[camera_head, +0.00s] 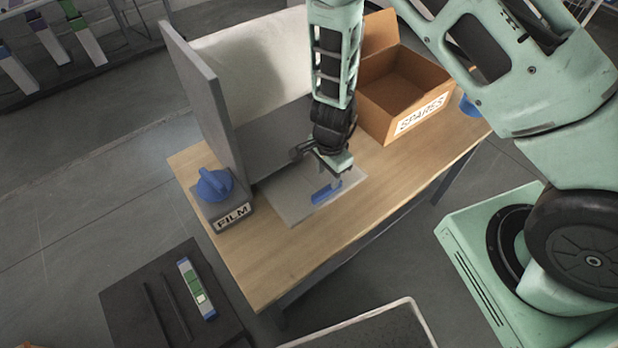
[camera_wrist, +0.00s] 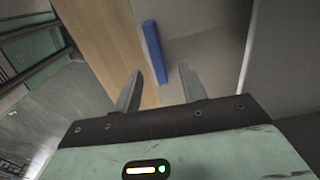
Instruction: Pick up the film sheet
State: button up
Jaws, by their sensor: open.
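The film sheet (camera_head: 288,196) appears to be the thin grey, see-through sheet lying flat on the wooden table; its grey surface also shows in the wrist view (camera_wrist: 205,45). A blue bar (camera_head: 322,195) lies along its near right edge. In the wrist view the blue bar (camera_wrist: 153,50) stands between and beyond my fingertips. My gripper (camera_head: 337,181) points down over the bar, its fingers partly hidden by the wrist. In the wrist view my gripper (camera_wrist: 161,70) is open, with nothing between the fingers. I cannot tell the exact height above the bar.
A grey block labelled FILM (camera_head: 233,217) with a blue knob (camera_head: 214,184) stands at the table's left. A grey upright panel (camera_head: 203,95) rises behind it. An open SPARES box (camera_head: 385,112) stands back right. The table's front strip (camera_head: 270,265) is bare.

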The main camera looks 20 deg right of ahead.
aim_at(327, 188)
jog(key=f, duration=0.2)
jog(key=f+b, duration=0.1)
jog(key=f, duration=0.3)
jog(key=shift+s+b, duration=0.25)
jog(key=shift+b, duration=0.05)
grip_shut()
